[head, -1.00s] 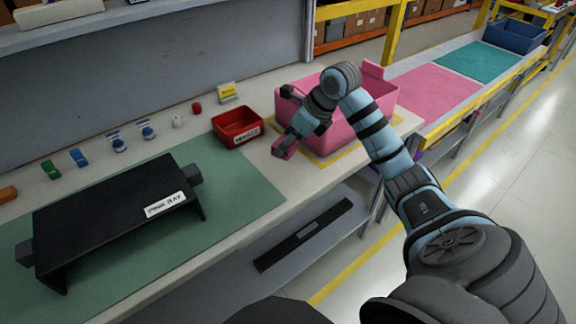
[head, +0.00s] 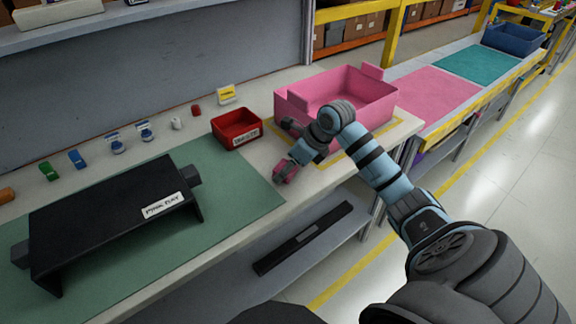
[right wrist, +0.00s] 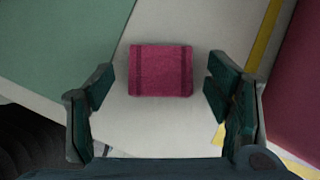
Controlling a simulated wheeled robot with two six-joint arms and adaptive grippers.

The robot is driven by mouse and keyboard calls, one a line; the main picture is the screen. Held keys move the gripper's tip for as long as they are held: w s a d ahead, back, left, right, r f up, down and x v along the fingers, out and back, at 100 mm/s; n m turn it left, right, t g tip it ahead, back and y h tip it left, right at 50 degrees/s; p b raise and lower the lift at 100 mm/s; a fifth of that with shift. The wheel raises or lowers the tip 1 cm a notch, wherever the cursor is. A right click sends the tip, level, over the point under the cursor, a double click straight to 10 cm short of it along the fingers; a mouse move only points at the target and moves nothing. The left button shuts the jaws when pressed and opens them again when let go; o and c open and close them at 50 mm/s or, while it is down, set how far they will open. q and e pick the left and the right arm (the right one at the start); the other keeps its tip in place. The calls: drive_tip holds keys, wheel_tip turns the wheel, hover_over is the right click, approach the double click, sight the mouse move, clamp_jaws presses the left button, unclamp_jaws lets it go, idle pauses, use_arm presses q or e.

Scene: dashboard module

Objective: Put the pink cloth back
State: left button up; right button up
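The pink cloth (head: 285,173) is a small folded, dark pink piece with two darker stripes. It appears to lie on the pale bench between the green mat and the pink bin, and shows whole in the right wrist view (right wrist: 160,71). My right gripper (right wrist: 160,95) is over it, open, with a finger to each side and a visible gap between each finger and the cloth. In the head view the right gripper (head: 291,165) partly covers the cloth. The pink bin (head: 365,103) stands just behind the gripper. My left gripper is not in view.
A red tray (head: 236,128) stands left of the pink bin. A black stand labelled "PINK BAY" (head: 115,212) sits on the green mat (head: 245,190). Small coloured items line the back of the bench. Yellow tape (head: 345,160) surrounds the bin.

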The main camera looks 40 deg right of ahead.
drive_tip(key=shift+r, duration=0.2)
drive_tip(key=p+v, duration=0.1)
drive_tip(key=v, duration=1.1)
